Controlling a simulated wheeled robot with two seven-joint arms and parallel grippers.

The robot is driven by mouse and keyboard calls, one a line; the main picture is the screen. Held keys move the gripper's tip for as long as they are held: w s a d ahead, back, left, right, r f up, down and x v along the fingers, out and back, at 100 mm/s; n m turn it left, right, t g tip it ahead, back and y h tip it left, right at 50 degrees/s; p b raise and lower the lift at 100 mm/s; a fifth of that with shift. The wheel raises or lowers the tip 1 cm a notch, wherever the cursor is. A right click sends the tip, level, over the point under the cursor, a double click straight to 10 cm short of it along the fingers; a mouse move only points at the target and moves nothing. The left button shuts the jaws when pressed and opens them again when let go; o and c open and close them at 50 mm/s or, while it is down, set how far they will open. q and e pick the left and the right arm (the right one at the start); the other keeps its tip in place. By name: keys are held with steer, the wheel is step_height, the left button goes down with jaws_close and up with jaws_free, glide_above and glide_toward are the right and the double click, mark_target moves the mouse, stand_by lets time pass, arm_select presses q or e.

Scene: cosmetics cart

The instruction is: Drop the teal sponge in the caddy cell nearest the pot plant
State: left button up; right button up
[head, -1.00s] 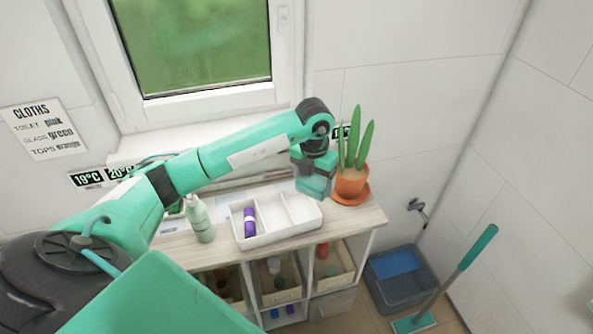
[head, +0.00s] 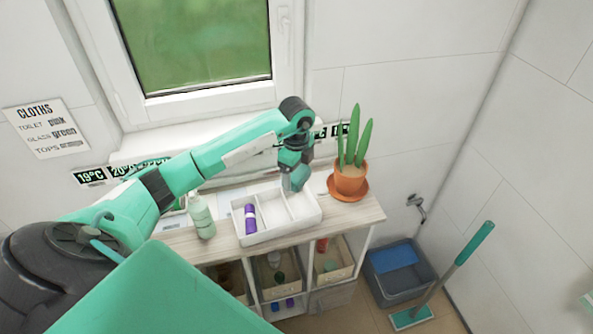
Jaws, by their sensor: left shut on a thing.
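The white caddy (head: 268,237) stands on the wooden cart top, its cells side by side. A purple bottle (head: 250,218) lies in its left cell; the middle and right cells look empty. The pot plant (head: 349,178), in an orange pot and saucer, stands to the caddy's right. My left gripper (head: 294,183) points down over the back of the caddy's right cell, the one nearest the plant. It is shut on the teal sponge, which is small and mostly masked by the gripper, so its edges are hard to make out. My right gripper is out of view.
A pale green bottle (head: 201,217) stands left of the caddy. The window wall is close behind the cart top (head: 350,212). Bins fill the shelves below. A grey bucket (head: 398,284) and a teal-handled mop (head: 474,245) are on the right.

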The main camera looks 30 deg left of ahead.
arm_select(q)
step_height(320, 180, down, 6)
steer(key=b, duration=0.3)
steer(key=shift+r+b, duration=0.15)
steer(key=shift+b, duration=0.15)
steer(key=o, duration=1)
steer(key=shift+r, duration=0.1)
step_height(320, 180, up, 12)
steer(key=b, duration=0.4)
glide_above(296, 171)
steer(key=shift+r, duration=0.8)
steer(key=shift+d, duration=0.1)
